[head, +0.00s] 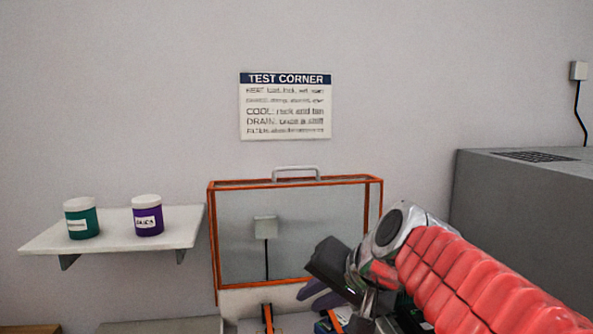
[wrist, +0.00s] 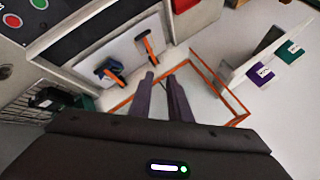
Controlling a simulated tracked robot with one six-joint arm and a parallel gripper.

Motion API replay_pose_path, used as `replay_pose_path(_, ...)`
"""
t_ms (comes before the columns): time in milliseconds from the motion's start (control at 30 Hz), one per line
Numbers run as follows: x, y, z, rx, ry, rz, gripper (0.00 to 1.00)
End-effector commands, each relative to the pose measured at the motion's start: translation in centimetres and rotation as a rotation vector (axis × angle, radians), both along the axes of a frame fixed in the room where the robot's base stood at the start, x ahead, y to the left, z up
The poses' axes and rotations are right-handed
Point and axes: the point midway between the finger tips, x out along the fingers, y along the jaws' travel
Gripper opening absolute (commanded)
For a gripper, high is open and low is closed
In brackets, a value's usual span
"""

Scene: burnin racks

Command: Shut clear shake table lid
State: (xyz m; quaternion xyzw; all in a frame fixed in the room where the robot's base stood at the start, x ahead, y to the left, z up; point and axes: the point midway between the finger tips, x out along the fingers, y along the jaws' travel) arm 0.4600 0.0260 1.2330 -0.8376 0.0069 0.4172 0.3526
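The clear shake table lid (head: 330,182) has an orange frame and stands upright, open, in the head view. A grey handle (head: 296,169) sits on its top edge. In the wrist view the lid's frame (wrist: 218,84) shows beyond and to the right of my fingers. The shake table's pale bed (wrist: 128,55) carries two orange-and-black clamps (wrist: 148,48). My gripper (head: 312,292) is in front of the lid's lower right part, below the handle. In the wrist view its two dark purple fingers (wrist: 161,76) are apart with nothing visible between them.
A white wall shelf (head: 115,232) at left holds a green jar (head: 82,218) and a purple jar (head: 147,216). A large grey cabinet (head: 520,190) stands at right. A TEST CORNER sign (head: 285,106) hangs above the lid. The space above the lid's handle looks clear.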

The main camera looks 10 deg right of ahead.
Motion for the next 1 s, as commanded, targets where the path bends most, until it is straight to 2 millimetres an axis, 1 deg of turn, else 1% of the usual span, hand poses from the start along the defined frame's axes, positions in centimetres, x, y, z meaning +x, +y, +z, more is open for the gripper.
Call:
replay_pose_path(33,1.9,-0.4,1.5,0.058,-0.014,-0.036,0.17)
replay_pose_path(200,7.8,-1.7,6.8,0.271,-0.075,-0.148,0.17)
replay_pose_path(267,9.7,-2.4,8.7,0.347,-0.098,-0.184,0.17)
replay_pose_path(300,11.1,-3.0,9.9,0.397,-0.113,-0.208,0.17)
replay_pose_path(400,14.2,-4.6,12.9,0.523,-0.151,-0.261,0.17)
replay_pose_path(500,16.8,-6.3,15.5,0.638,-0.186,-0.304,0.17)
replay_pose_path(600,18.6,-7.8,17.5,0.723,-0.211,-0.334,0.17)
replay_pose_path(700,19.5,-8.6,18.6,0.774,-0.227,-0.348,0.17)
replay_pose_path(800,19.8,-8.9,19.1,0.791,-0.234,-0.353,0.17)
replay_pose_path(1000,19.8,-8.9,19.1,0.791,-0.234,-0.353,0.17)
